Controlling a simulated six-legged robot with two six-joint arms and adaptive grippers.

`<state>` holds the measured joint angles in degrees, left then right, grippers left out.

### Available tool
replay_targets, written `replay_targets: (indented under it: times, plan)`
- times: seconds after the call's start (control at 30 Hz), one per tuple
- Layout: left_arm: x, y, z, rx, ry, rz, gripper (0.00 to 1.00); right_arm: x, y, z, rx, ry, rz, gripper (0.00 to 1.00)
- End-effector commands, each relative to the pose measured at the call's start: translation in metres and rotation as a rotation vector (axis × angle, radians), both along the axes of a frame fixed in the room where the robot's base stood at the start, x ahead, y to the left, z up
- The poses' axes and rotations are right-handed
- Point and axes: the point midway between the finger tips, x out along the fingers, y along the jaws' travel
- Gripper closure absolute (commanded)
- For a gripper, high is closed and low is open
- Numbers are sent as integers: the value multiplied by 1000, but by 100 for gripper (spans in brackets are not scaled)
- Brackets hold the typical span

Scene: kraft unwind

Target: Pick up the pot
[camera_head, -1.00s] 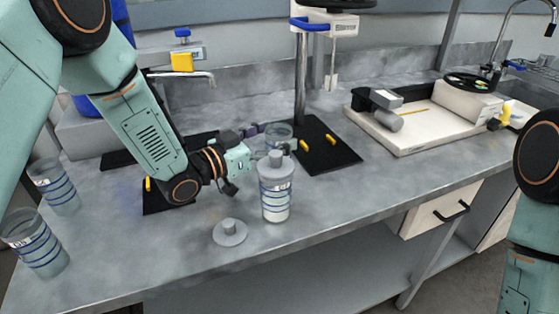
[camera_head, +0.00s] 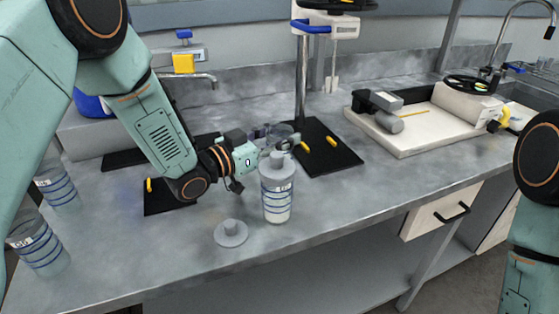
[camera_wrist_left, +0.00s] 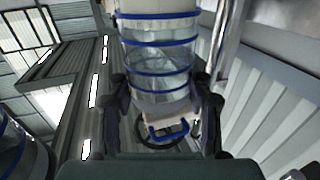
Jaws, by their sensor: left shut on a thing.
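In the left wrist view the held pot (camera_wrist_left: 160,62) stands between the two dark fingers, with a pale part at the top of the picture. I cannot tell whether the held pot is clear of the surface. My right gripper is out of view.
A loose grey lid (camera_head: 231,233) lies at the front. Two banded pots (camera_head: 57,185) (camera_head: 37,245) stand at the left. A stirrer stand (camera_head: 303,80) with a black base (camera_head: 335,162) is behind, and a white tray (camera_head: 400,146) at the right. The front right bench is clear.

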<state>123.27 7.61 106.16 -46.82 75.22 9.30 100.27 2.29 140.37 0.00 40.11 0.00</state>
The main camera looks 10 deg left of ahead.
Motion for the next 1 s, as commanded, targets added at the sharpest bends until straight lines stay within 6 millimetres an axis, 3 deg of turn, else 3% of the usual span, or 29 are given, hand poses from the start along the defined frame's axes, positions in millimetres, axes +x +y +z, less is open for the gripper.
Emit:
replay_targets:
  times: [0.33, 0.63, 1.0]
  plan:
    - [0, 0, 0, -1, -1, 0, 99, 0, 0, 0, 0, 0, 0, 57]
    - [1, 0, 5, -1, -3, 0, 100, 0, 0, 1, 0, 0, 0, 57]
    - [1, 0, 72, 0, -6, 0, 100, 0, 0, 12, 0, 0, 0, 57]
